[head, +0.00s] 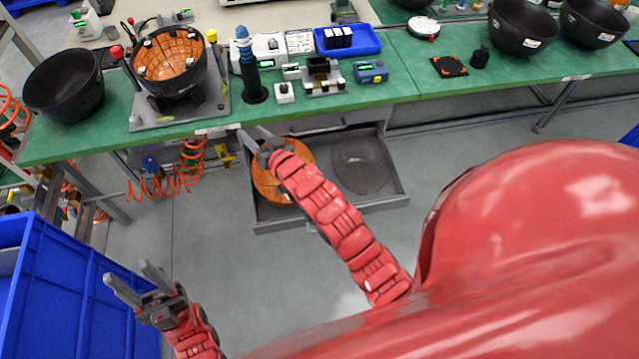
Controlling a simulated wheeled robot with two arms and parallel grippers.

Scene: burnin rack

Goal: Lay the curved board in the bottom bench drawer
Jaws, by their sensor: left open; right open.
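The bottom bench drawer (378,203) is pulled out below the green bench, a grey tray open at the top. An orange curved board (264,187) lies in its left part, partly hidden by my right arm. The right part of the drawer is empty and shows a rounded outline. My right gripper (251,133) is open and empty near the bench's front edge, over the back left of the drawer; whether it touches anything is unclear. My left gripper (127,272) is open and empty at the lower left, beside a blue crate and away from the drawer.
The blue crate (75,295) stands at the lower left. On the bench (400,88), a black bowl with an orange inside (170,60) sits in a fixture, and a plain black bowl (62,85) stands left of it. Orange coiled hoses hang below. Grey floor right of the drawer is clear.

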